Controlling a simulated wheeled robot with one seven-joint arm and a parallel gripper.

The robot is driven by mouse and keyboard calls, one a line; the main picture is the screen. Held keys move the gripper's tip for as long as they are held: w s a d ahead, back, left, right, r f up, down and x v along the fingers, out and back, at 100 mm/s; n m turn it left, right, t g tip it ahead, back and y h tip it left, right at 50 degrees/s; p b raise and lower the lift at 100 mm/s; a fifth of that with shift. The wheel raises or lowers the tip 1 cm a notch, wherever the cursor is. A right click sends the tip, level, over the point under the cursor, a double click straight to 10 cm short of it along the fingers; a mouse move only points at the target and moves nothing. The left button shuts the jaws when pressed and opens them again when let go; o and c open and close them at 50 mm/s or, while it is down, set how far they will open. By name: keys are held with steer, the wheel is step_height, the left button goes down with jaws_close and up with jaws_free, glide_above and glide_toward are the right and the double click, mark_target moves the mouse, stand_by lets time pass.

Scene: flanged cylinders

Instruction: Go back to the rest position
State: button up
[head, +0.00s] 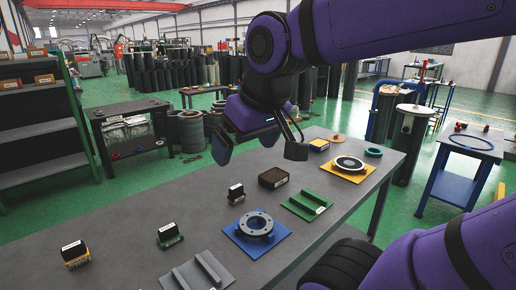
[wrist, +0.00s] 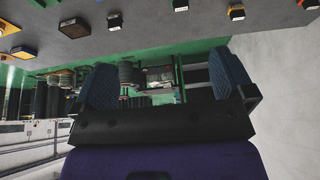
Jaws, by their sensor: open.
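My gripper (head: 258,150) hangs on the purple arm above the far part of the grey table in the head view. Its two fingers are spread and nothing is between them. In the wrist view my gripper (wrist: 166,88) shows both dark blue finger pads wide apart, with only distant shelving and floor seen between them. The grey table (head: 130,235) runs below it, and the fingers are clear of the things on the table.
A grey flanged ring (head: 256,224) sits on a blue plate (head: 236,245). A black and white ring (head: 349,164) sits on a yellow plate (head: 356,178). A green tray (head: 300,207), a brown box (head: 273,177) and several small labelled blocks stand nearby. A blue side table (head: 460,187) is at right.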

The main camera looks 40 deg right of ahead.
steer(key=shift+s+d+f, duration=0.1)
steer(key=shift+s+f, duration=0.05)
steer(key=shift+s, duration=1.3)
